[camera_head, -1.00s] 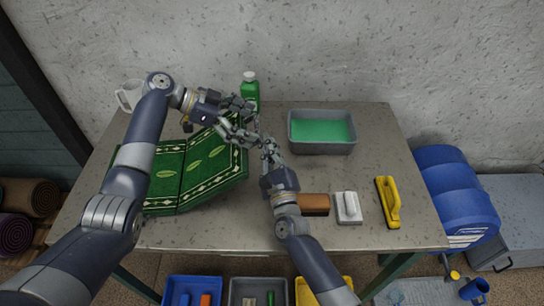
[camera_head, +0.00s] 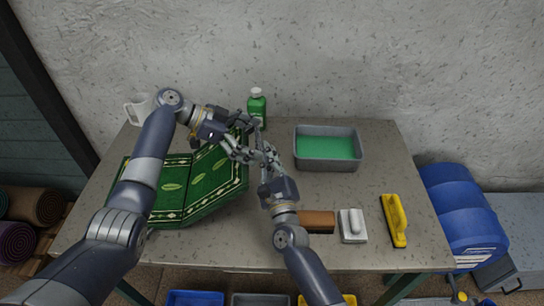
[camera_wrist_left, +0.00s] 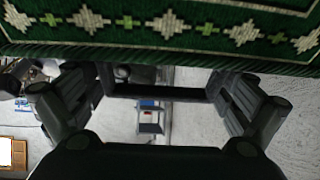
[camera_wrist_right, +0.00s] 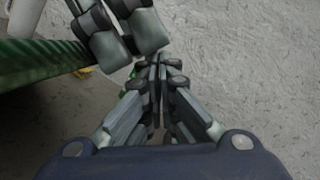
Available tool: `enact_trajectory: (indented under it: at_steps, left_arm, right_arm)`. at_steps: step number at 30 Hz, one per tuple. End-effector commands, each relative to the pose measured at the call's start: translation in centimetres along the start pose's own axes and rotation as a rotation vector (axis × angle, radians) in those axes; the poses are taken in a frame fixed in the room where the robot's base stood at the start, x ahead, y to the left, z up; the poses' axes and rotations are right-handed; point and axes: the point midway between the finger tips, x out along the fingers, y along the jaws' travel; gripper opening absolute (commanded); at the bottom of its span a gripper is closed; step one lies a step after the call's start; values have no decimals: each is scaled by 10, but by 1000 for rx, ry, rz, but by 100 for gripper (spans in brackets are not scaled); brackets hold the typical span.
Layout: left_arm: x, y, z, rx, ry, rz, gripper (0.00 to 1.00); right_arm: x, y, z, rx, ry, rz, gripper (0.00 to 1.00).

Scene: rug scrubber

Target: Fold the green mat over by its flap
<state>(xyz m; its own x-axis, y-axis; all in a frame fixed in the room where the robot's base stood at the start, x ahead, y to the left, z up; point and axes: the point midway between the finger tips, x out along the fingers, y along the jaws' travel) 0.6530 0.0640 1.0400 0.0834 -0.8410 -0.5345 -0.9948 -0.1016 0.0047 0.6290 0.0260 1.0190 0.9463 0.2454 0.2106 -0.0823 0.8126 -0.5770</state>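The green mat (camera_head: 172,190) with a pale border pattern lies on the left of the table. Its right part, the flap (camera_head: 215,176), is tilted up along a crease. My left gripper (camera_head: 248,148) is at the flap's upper right edge. My right gripper (camera_head: 267,160) is just right of the flap. In the right wrist view its fingers (camera_wrist_right: 158,72) are together, with the mat's edge (camera_wrist_right: 40,70) apart to the left.
A green bottle (camera_head: 257,108) stands behind the grippers and a white mug (camera_head: 139,108) at back left. Right of them are a grey tub (camera_head: 328,163) with green contents, a brown brush (camera_head: 317,222), a white-handled scrubber (camera_head: 352,226) and a yellow scrubber (camera_head: 395,221).

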Motion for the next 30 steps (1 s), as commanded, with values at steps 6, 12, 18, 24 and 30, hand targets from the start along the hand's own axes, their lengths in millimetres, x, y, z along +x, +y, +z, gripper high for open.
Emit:
enact_trajectory:
  at_steps: [6, 12, 18, 24, 30]
  left_arm:
    - [-2, -1, -2, 3, 3, -2, 100]
    - [-7, -1, -3, 4, 4, -3, 100]
    - [-40, -2, -2, 4, 3, -7, 100]
    - [-83, -2, -2, 3, 3, -6, 100]
    - [-112, -1, -1, 2, 3, -3, 100]
  right_arm:
    - [-2, 0, -7, -2, 10, 1, 0]
    - [-2, 0, -8, -3, 13, 1, 0]
    - [-2, -1, -9, -3, 14, 1, 0]
    - [-2, -1, -9, -3, 14, 1, 0]
    - [-2, 0, -9, -3, 15, 2, 0]
